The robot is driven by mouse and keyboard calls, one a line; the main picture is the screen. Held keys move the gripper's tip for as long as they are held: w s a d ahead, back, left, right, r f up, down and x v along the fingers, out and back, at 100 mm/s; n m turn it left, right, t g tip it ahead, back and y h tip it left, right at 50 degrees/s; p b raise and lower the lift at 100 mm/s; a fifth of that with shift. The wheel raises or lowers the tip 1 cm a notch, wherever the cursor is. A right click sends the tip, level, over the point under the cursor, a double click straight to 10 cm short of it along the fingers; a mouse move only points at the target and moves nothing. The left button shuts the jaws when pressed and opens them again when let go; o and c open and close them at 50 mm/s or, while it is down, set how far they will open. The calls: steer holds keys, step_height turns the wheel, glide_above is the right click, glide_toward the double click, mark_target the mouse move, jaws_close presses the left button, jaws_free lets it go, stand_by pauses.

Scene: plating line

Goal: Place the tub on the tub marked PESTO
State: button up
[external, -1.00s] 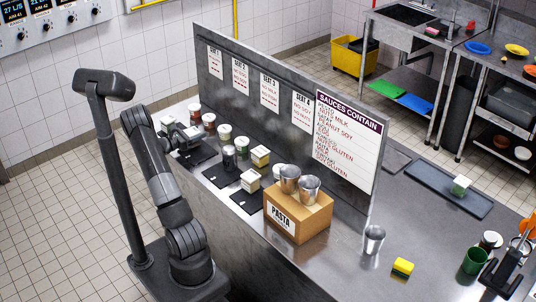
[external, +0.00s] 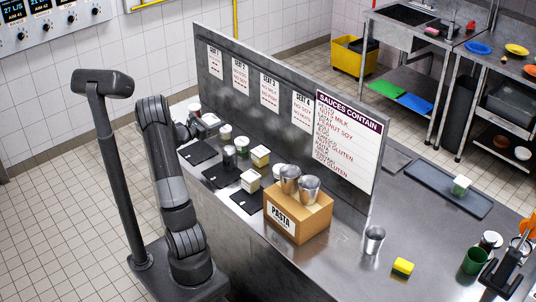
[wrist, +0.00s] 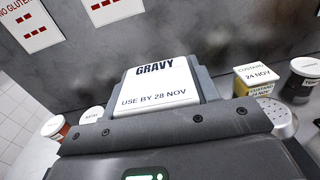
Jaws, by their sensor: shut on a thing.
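My gripper (wrist: 163,104) is shut on a square white-lidded tub (wrist: 155,82) whose lid reads GRAVY, USE BY 28 NOV. In the external view my gripper (external: 194,129) is at the far left end of the counter, with the pale tub (external: 209,119) at its tip. I cannot tell how high the tub is above the counter. No lid readable as PESTO shows. Tubs stand near the gripper, including one with a white lid and green contents (external: 225,132); their lettering is too small to read in the external view.
In the wrist view a CUSTARD tub (wrist: 258,78) and a dark tub (wrist: 303,77) stand right, a red-brown tub (wrist: 54,128) left. The upright partition (external: 240,85) rises behind the tubs. A PASTA box (external: 298,216) with metal cups stands further along the counter.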

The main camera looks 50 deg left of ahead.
steer(key=a+r+n+g+y, duration=0.15)
steer(key=a+r+y, duration=0.25)
steer(key=a, duration=0.5)
steer(key=a+r+n+y, duration=0.3)
steer(key=a+y, duration=0.1)
steer(key=a, duration=0.5)
steer(key=shift+n, duration=0.35)
steer(key=s+a+f, duration=0.2)
steer(key=a, duration=0.1)
steer(key=s+a+f, duration=0.1)
steer(key=a+f, duration=0.1)
steer(key=a, duration=0.2)
steer(key=s+a+f, duration=0.2)
steer(key=a, duration=0.2)
steer(key=shift+s+f, duration=0.25)
steer(key=shift+s, duration=0.1)
steer(key=shift+s+a+f, duration=0.1)
steer(key=shift+f, duration=2)
steer(key=shift+f, duration=0.1)
steer(key=o, duration=1.1)
